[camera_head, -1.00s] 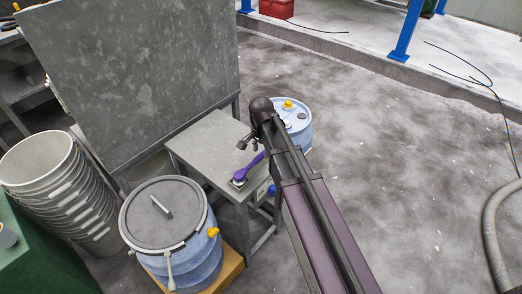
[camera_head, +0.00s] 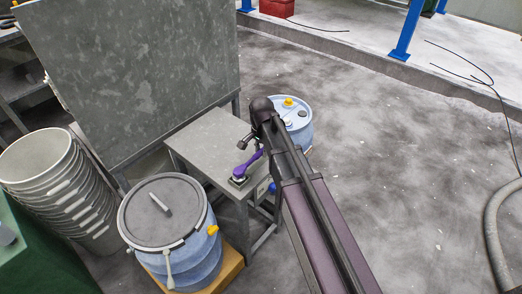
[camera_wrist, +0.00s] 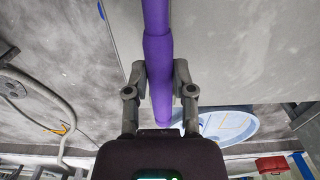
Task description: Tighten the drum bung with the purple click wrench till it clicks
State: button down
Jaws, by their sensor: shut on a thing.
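The purple click wrench (camera_head: 250,162) is at the front corner of the small grey table, its lower end over a small dark-and-white holder (camera_head: 238,180). I cannot tell whether it touches the holder. My gripper (camera_head: 246,141) is shut on the wrench handle, which shows between both fingers (camera_wrist: 160,92) in the wrist view. A blue drum (camera_head: 304,137) stands behind the table, partly hidden by my arm. Its top has a yellow cap (camera_head: 288,102) and darker round fittings; I cannot tell which is the bung. The drum also shows in the wrist view (camera_wrist: 240,126).
The grey table (camera_head: 212,135) stands before a tall grey panel (camera_head: 130,75). A lidded blue pail (camera_head: 195,262) sits on a wooden base at the front left, beside stacked grey pails (camera_head: 65,190). A hose (camera_head: 490,235) lies at right. The floor to the right is mostly clear.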

aim_at(261, 150)
jog(key=shift+r+p, duration=1.9)
jog(key=shift+r, duration=0.3)
jog(key=shift+s+f, duration=0.1)
